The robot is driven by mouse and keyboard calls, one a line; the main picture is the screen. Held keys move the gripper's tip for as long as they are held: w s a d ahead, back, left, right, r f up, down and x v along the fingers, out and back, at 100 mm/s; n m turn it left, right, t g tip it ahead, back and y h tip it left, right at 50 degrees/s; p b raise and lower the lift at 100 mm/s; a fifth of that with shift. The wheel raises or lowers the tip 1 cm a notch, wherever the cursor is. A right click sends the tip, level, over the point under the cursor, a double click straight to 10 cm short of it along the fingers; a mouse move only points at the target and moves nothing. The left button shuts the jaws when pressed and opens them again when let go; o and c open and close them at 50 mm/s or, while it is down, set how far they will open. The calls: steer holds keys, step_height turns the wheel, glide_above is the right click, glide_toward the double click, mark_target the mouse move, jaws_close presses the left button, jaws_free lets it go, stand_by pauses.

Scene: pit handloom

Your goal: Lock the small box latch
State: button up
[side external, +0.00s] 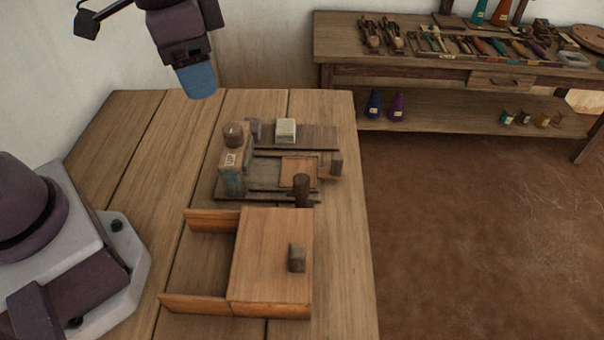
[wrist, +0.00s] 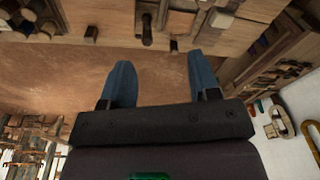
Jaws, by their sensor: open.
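A light wooden box (side external: 270,262) with an open left end stands at the front of the workbench. A small dark block (side external: 297,257) sits on its top near the right edge. Behind it is a low wooden fixture (side external: 262,177) with a light sliding panel, a dark upright peg (side external: 301,190) and a small block (side external: 336,164) at its right end. I cannot tell which part is the latch. My gripper (side external: 200,84) hangs high above the bench's back left, apart from everything. In the wrist view its blue fingers (wrist: 161,78) are spread and empty.
A post with a round knob (side external: 234,135) rises at the fixture's left. A pale block (side external: 286,130) sits on a dark board behind. The workbench (side external: 150,150) is bare on its left. A tool table (side external: 400,68) stands across the brown floor.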

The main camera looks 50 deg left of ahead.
mark_target(302, 178)
steer(key=w+d+f+m+g, duration=0.1)
steer(key=w+d+f+m, duration=0.75)
steer(key=m, duration=0.25)
steer(key=f, duration=1.1)
steer(key=shift+w+d+f, duration=0.3)
steer(key=shift+w+d, duration=0.05)
steer(key=shift+w, duration=0.05)
steer(key=c, duration=0.9)
